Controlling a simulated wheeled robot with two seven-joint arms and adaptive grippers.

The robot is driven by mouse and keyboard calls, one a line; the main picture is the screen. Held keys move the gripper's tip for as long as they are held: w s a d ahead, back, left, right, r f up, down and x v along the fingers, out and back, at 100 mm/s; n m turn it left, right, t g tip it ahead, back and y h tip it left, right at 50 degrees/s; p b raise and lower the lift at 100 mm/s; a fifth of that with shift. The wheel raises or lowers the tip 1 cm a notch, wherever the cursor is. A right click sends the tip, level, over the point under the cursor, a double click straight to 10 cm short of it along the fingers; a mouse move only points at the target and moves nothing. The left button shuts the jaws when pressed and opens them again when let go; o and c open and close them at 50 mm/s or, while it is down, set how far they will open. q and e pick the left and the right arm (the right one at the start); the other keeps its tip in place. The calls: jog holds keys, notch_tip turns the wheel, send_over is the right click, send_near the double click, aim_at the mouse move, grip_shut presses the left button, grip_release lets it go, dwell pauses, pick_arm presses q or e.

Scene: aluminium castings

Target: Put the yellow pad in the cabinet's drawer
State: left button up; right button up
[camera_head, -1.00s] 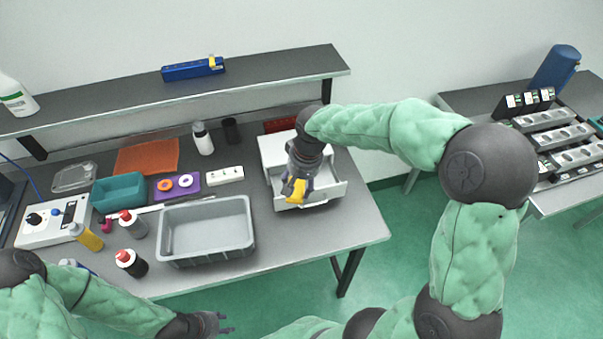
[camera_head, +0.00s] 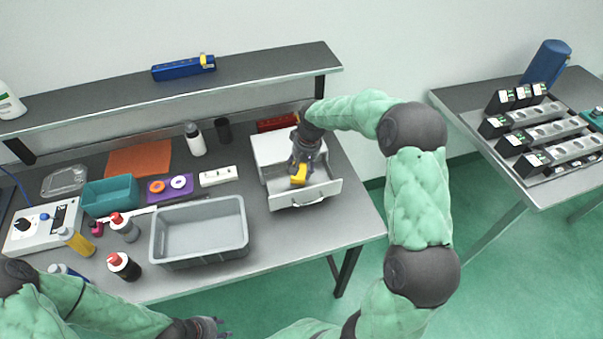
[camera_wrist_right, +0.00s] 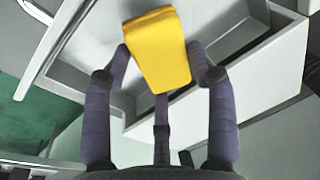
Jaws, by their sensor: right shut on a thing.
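The yellow pad (camera_head: 299,175) is held in my right gripper (camera_head: 300,172), over the open drawer (camera_head: 318,193) of the white cabinet (camera_head: 275,148). In the right wrist view the pad (camera_wrist_right: 158,48) sits between the fingers of the right gripper (camera_wrist_right: 160,70), with the drawer's white walls (camera_wrist_right: 250,90) around and behind it. I cannot tell whether the pad touches the drawer floor. My left gripper (camera_head: 222,328) is low at the front edge of the table, away from the cabinet, with its fingers apart and nothing visible between them.
A grey bin (camera_head: 200,258) stands left of the cabinet. A shelf (camera_head: 250,68) runs above the back of the table. A second table (camera_head: 560,190) is at right.

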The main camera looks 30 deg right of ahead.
aim_at(303, 169)
jog(key=shift+f, duration=1.55)
jog(key=shift+f+b, duration=0.2)
jog(key=shift+b, duration=0.1)
jog(key=o, duration=0.6)
jog(key=shift+o, duration=0.2)
jog(key=shift+r, duration=0.15)
jog(key=shift+r, duration=0.3)
notch_tip(303, 169, up, 11)
jog(key=s+d+p, duration=0.1)
jog(key=p, duration=0.1)
jog(key=shift+s+r, duration=0.15)
jog(key=shift+s, duration=0.2)
